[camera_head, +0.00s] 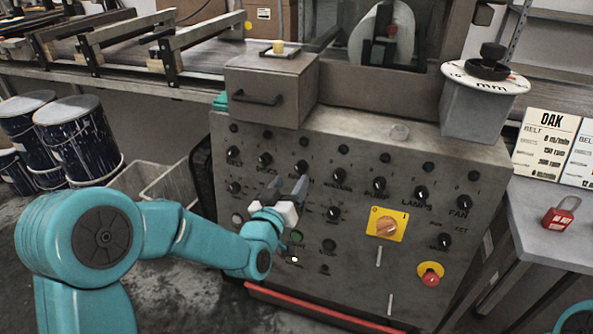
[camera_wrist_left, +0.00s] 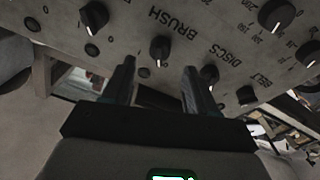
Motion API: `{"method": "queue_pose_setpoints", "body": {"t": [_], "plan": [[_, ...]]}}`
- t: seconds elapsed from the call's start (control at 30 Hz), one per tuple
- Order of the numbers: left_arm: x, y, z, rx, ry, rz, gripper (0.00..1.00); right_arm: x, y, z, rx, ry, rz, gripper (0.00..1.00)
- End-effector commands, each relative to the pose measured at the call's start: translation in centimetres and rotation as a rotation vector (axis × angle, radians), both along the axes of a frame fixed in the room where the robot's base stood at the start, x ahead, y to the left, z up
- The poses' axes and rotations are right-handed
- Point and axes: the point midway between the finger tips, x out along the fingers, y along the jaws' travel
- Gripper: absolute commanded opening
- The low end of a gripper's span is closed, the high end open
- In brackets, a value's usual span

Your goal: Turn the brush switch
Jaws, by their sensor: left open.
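The brush switch (camera_wrist_left: 160,47) is a black round knob with a white pointer line, next to the upside-down BRUSH lettering in the left wrist view. In the head view it shows just above my gripper as the third knob (camera_head: 302,166) of the panel's upper row; its label is partly hidden. My left gripper (camera_head: 291,190) is open at the panel front, just below that knob. In the left wrist view its fingers (camera_wrist_left: 158,72) stand apart, with the knob between and beyond their tips. I see no contact. My right gripper is out of view.
The control panel (camera_head: 350,270) carries several similar knobs; the DISCS knob (camera_wrist_left: 210,73) lies close beside one finger. A red padlock (camera_head: 560,214) lies on the side table (camera_head: 535,240).

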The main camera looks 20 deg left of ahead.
Motion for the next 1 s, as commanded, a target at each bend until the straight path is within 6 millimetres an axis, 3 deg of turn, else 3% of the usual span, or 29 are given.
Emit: {"method": "queue_pose_setpoints", "body": {"t": [0.1,0.23,0.63,0.8,1.0], "plan": [[2.3,-0.2,0.0,0.0,-0.001,0.0,0.57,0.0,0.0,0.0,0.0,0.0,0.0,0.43],[4.0,-0.2,0.0,0.0,0.0,0.0,0.57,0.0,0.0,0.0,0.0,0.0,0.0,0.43],[4.8,-0.2,0.0,0.0,0.001,-0.001,0.57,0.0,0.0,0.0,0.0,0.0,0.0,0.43],[4.8,-0.3,0.0,0.0,0.0,-0.001,0.02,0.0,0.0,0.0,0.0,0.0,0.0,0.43],[4.8,-0.3,0.0,0.005,0.0,-0.002,0.02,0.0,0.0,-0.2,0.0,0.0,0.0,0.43]]}}
